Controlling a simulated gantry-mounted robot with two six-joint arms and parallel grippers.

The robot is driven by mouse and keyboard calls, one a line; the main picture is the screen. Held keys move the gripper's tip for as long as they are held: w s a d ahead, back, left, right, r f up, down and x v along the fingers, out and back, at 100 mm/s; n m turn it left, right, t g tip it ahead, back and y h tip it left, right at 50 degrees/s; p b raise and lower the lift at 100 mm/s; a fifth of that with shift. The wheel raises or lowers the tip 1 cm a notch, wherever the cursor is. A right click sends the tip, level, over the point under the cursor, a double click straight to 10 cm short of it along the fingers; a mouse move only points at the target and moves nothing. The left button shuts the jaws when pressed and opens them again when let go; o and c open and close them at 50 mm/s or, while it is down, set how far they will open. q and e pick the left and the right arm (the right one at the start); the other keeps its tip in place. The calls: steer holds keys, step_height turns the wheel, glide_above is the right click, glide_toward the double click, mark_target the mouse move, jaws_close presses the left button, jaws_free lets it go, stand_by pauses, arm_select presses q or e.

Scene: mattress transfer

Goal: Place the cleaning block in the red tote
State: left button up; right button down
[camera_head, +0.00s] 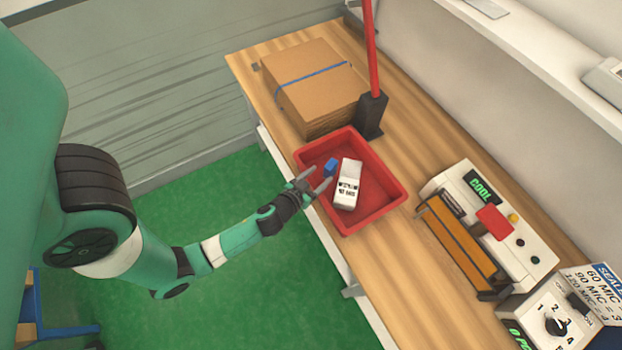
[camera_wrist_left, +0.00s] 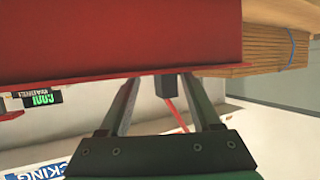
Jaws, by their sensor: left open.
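The red tote (camera_head: 385,205) sits on the wooden bench, and its red wall (camera_wrist_left: 120,40) fills the top of the left wrist view. In the head view, a small blue block (camera_head: 331,167) and a white block with black lettering (camera_head: 348,185) appear inside the tote. The lettering is too small to read surely, and I cannot tell which one is the cleaning block. My left gripper (camera_head: 318,182) is open at the tote's near left side, with its fingertips close to the blue block. The left wrist view shows nothing held between the fingers (camera_wrist_left: 165,90). My right gripper is not in view.
A stack of brown cardboard (camera_head: 315,85) with a blue strap lies behind the tote. A red pole in a black base (camera_head: 371,115) stands beside it. A sealing machine (camera_head: 485,225) and a dial box (camera_head: 550,320) stand to the right. Bare bench lies between.

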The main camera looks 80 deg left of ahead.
arm_select(q)
steer(key=v, duration=0.5)
steer(key=shift+r, duration=0.15)
